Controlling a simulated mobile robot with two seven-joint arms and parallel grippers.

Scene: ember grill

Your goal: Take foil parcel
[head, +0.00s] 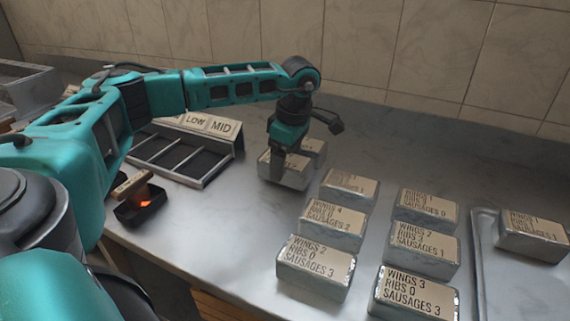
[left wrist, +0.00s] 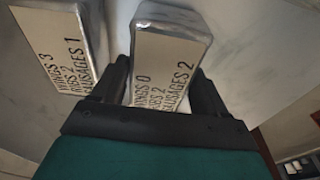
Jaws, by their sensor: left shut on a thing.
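My left gripper (head: 284,167) points down at the far end of the parcel rows, shut on a foil parcel (head: 289,180). In the left wrist view this parcel (left wrist: 172,48) sits between the two fingers, with a label reading WINGS 0, RIBS 2, SAUSAGES 2. The gripper partly hides it in the head view, and I cannot tell whether it still touches the counter. My right gripper is not in view.
Several labelled foil parcels (head: 316,267) stand in two columns on the grey counter (head: 235,235). A tray (head: 487,262) at the right holds one parcel (head: 532,237). A divided rack (head: 180,155) marked LOW and MID and a small dark pan (head: 142,212) with a glowing ember stand left.

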